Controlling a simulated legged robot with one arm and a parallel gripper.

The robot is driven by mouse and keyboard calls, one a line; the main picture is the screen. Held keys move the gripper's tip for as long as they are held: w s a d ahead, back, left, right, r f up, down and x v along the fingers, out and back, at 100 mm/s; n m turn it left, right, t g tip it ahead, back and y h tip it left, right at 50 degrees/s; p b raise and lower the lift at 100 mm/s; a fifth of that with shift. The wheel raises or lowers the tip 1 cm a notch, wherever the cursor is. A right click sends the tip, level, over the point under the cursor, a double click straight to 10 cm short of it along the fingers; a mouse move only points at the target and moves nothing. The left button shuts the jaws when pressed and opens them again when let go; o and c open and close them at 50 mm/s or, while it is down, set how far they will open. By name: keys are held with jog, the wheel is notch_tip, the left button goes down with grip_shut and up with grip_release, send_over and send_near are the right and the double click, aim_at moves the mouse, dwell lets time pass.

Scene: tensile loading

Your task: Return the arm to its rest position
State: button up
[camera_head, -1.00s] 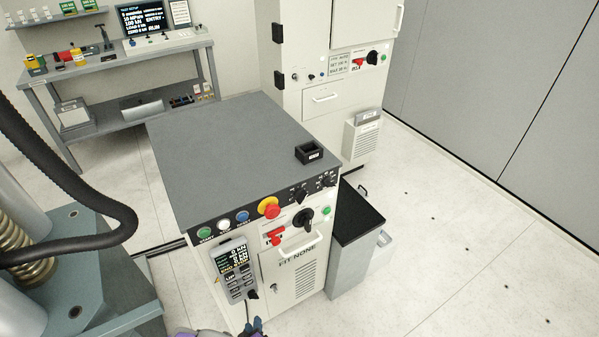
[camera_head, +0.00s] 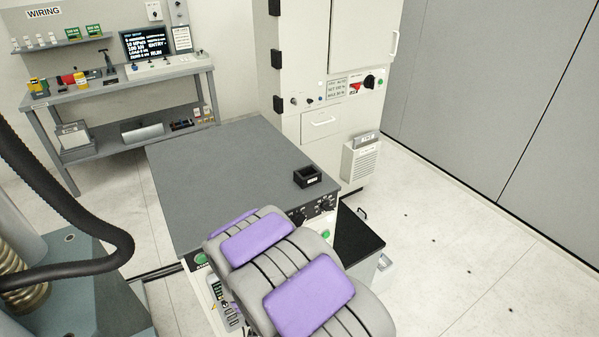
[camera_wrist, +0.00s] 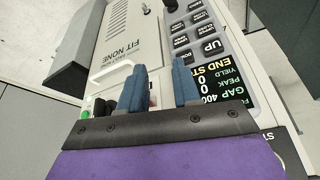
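My arm, grey with purple pads (camera_head: 309,295), rises from the lower edge of the head view and covers much of the control console's front panel. My gripper (camera_wrist: 160,88) shows in the wrist view as two blue fingers with a clear gap between them; it is open and holds nothing. The fingers are in front of the console's front, beside the hand pendant with its UP button (camera_wrist: 210,46) and lit screen (camera_wrist: 215,85). I cannot tell whether they touch anything. In the head view the gripper is hidden behind or below the arm.
The grey console top (camera_head: 215,165) carries a small black tray (camera_head: 307,177). A black-topped bin (camera_head: 356,236) stands right of the console. A white cabinet (camera_head: 320,130) and a workbench (camera_head: 120,80) stand behind. A black hose (camera_head: 70,215) hangs at left. Floor at right is free.

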jog(key=s+d+r+g, duration=0.25)
jog(key=d+r, duration=0.35)
jog(key=r, duration=0.4)
jog(key=s+d+r+m+g, duration=0.1)
jog(key=s+d+r, duration=0.4)
jog(key=s, duration=0.3)
jog(key=s+d+r+g, duration=0.1)
jog(key=s+d+r, duration=0.5)
jog(key=s+d, duration=0.2)
jog(key=s+d+r+m+g+h, duration=0.1)
jog(key=s+d+r, duration=0.5)
jog(key=s, duration=0.3)
jog(key=shift+s+d+r+m, duration=0.15)
jog(key=shift+s+d+m, duration=0.2)
jog(key=shift+d, duration=0.4)
jog(key=shift+g, duration=0.25)
